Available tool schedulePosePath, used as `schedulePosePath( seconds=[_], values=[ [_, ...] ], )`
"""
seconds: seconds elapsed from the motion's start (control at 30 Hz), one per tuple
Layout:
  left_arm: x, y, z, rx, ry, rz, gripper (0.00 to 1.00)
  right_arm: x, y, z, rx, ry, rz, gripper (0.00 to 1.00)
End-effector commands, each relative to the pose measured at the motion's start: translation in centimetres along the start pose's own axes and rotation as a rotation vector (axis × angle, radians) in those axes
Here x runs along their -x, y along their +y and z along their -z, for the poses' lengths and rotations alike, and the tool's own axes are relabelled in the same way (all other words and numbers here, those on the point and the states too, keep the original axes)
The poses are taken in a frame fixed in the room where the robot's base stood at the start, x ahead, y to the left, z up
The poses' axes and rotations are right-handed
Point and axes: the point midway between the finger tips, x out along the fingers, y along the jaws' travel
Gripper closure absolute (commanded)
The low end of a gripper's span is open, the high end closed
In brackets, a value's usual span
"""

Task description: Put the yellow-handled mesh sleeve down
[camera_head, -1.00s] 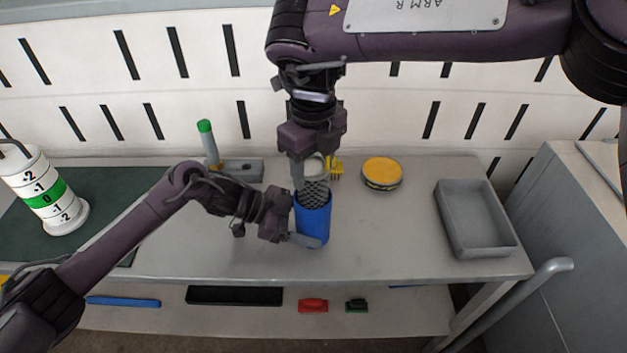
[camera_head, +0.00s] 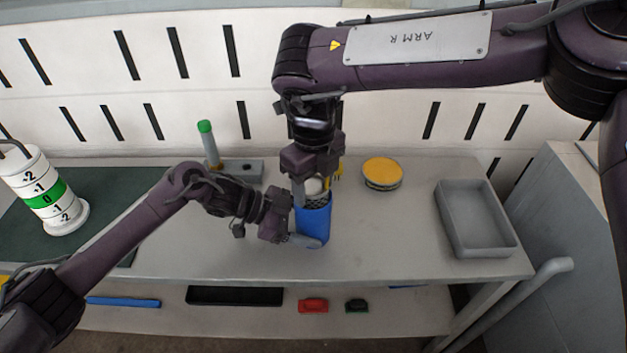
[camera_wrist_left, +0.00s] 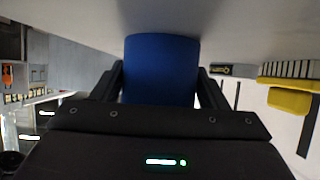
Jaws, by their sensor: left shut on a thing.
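The grey mesh sleeve (camera_head: 318,202) stands mostly inside an upright blue cylinder (camera_head: 314,228), with only its upper part showing. Part of its yellow handle (camera_head: 339,171) shows beside my right gripper (camera_head: 312,192). My right gripper points down from above, its fingers at the sleeve's top, and appears shut on it; the far finger is partly hidden. My left gripper (camera_head: 300,240) is shut on the blue cylinder low on its side. The blue cylinder also fills the space between the fingers in the left wrist view (camera_wrist_left: 161,70).
A yellow-topped round tin (camera_head: 382,172) stands right of the cylinder, and an empty grey tray (camera_head: 476,248) at the table's right. A green-tipped post on a grey block (camera_head: 243,171) stands behind my left gripper. A white marked cylinder (camera_head: 45,190) stands left. Table between tin and tray is clear.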

Motion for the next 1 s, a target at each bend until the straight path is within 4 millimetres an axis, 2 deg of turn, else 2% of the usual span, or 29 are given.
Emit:
schedulePosePath(
  seconds=[0.03, 0.17, 0.43, 0.53, 0.67, 1.0],
  values=[
    [0.0, 0.0, 0.0, 0.000, 0.000, 0.000, 0.60, 0.0, 0.0, 0.0, 0.000, -0.001, 0.000, 0.40],
    [0.0, 0.0, 0.0, 0.000, 0.000, 0.000, 0.60, 0.0, 0.0, 0.0, 0.000, 0.000, 0.000, 0.25],
    [0.0, 0.0, 0.0, 0.000, 0.000, 0.000, 0.60, 0.1, 0.0, 0.0, 0.000, -0.001, 0.001, 0.25],
    [0.0, 0.0, 0.0, 0.000, 0.000, 0.000, 0.60, 0.8, -0.1, 0.0, 0.000, -0.002, 0.002, 0.25],
    [0.0, 0.0, 0.0, 0.000, 0.000, 0.000, 0.60, 2.8, -0.1, -0.1, -0.001, -0.004, 0.004, 0.25],
    [0.0, 0.0, 0.0, 0.000, 0.000, 0.000, 0.60, 10.2, 0.0, -0.1, -0.001, -0.004, 0.004, 0.25]
  ],
)
